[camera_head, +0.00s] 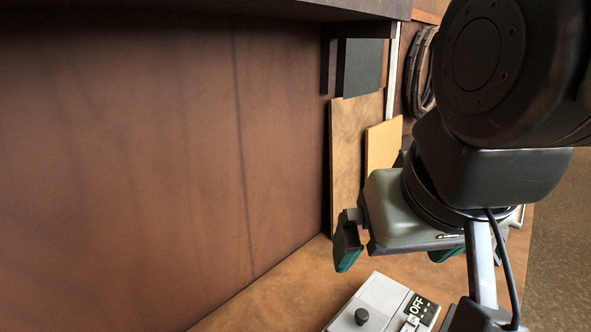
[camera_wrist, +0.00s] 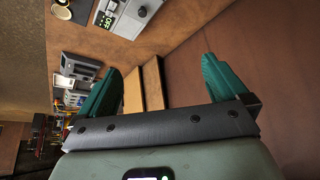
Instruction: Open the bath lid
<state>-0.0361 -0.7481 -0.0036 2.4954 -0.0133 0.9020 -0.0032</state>
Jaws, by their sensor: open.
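A grey box with a black knob on top (camera_head: 378,302) and a small display reading OFF stands on the wooden bench at the bottom of the head view, partly cut off by the frame. It also shows at the top of the wrist view (camera_wrist: 126,18). I cannot tell whether it is the bath, and I see no part that is clearly a lid. My gripper (camera_head: 396,260) has green fingers spread apart with nothing between them. It is above the bench, apart from the box. In the wrist view both fingers (camera_wrist: 160,72) show wide apart.
A tall brown panel (camera_head: 130,150) fills the left of the head view. A brown board (camera_head: 345,150) and a yellowish board (camera_head: 383,145) stand behind my gripper. Dark loops (camera_head: 420,70) hang at the back. Several small items (camera_wrist: 75,85) sit at the wrist view's left.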

